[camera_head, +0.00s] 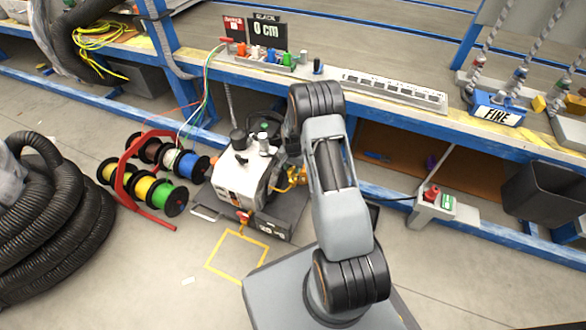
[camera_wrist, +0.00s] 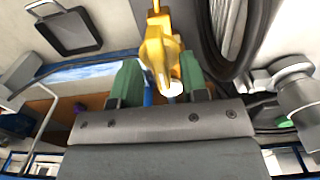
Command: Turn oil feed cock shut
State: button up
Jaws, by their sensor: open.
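A yellow valve-like fitting (camera_wrist: 160,48), seemingly the oil feed cock, stands between the two green fingers of my gripper (camera_wrist: 160,68) in the wrist view. The fingers are apart, one on each side of it, and I see gaps on both sides. A pale round end of the fitting shows low between the fingers. In the head view, a yellow part (camera_head: 297,176) shows on the right side of the white and black machine (camera_head: 240,175). My arm covers part of that side, and the fingers cannot be made out there.
A red rack of cable spools (camera_head: 130,165) stands left of the machine, with a thick black hose coil (camera_head: 45,220) farther left. A blue-framed workbench (camera_head: 345,90) runs behind. A grey box with a red knob (camera_head: 440,208) stands at right. Black hose (camera_wrist: 235,45) passes close beside my gripper.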

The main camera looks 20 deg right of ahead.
jog(key=shift+f, duration=0.15)
grip_shut()
dwell(0.4)
jog(key=m+p, duration=0.1)
jog(key=m, duration=0.7)
jog(key=shift+m+p, duration=0.4)
jog(key=m, duration=0.4)
jog(key=shift+m+p, duration=0.4)
jog(key=shift+m, duration=2)
